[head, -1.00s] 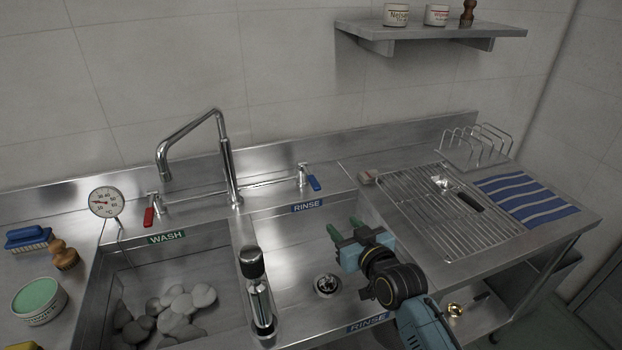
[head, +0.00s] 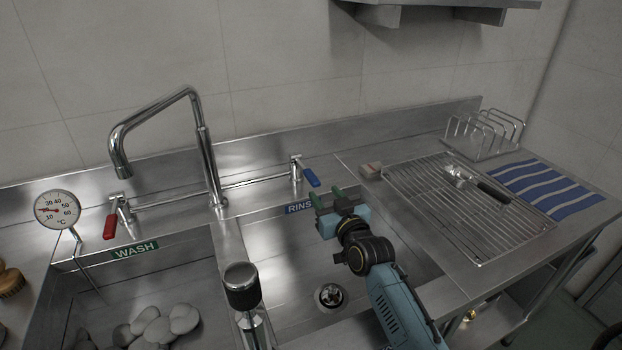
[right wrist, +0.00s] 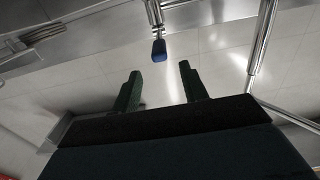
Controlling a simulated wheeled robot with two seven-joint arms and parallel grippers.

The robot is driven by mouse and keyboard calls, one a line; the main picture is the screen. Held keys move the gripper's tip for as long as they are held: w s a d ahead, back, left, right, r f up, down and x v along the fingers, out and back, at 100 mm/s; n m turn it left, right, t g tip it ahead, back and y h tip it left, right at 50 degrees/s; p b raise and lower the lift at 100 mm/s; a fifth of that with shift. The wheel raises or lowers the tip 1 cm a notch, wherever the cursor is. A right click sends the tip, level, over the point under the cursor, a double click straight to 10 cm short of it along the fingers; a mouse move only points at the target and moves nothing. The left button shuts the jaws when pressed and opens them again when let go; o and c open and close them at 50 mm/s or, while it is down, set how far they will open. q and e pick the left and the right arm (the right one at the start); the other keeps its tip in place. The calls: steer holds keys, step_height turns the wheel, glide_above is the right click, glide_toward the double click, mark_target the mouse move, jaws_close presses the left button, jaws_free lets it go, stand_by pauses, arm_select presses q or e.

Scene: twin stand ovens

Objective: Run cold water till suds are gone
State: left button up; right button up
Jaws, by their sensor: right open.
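The swivel tap (head: 207,160) stands behind the sinks, its spout over the WASH side at the left. The cold tap's blue lever (head: 312,177) is at the right end of the tap bar, and it also shows in the right wrist view (right wrist: 159,51). The red lever (head: 111,226) is at the left end. My right gripper (head: 328,197) is open and empty, over the back of the RINSE sink (head: 283,260), a little in front of and below the blue lever, not touching it. In the right wrist view the lever lies beyond the fingertips (right wrist: 160,82). No running water or suds show.
The WASH sink (head: 58,296) holds grey rounded lumps (head: 157,325). A dial thermometer (head: 57,210) stands at its left. A black-topped steel post (head: 242,288) rises between the sinks. A wire rack (head: 440,205) and striped cloth (head: 560,188) lie on the right drainboard.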

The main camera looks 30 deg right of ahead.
mark_target(307, 170)
steer(key=w, duration=0.3)
steer(key=w+b, duration=0.1)
steer(key=w, duration=0.4)
steer(key=shift+w+d, duration=0.25)
steer(key=shift+w, duration=0.05)
steer(key=shift+w+b, duration=0.25)
steer(key=shift+b, duration=0.05)
steer(key=shift+w, duration=0.25)
arm_select(q)
steer(key=shift+w+a+f, duration=0.2)
steer(key=shift+a+f, duration=0.05)
steer(key=shift+f, duration=0.2)
steer(key=shift+w+a+f, duration=0.15)
steer(key=shift+a+f, duration=0.05)
steer(key=shift+f, duration=0.25)
arm_select(e)
jaws_close()
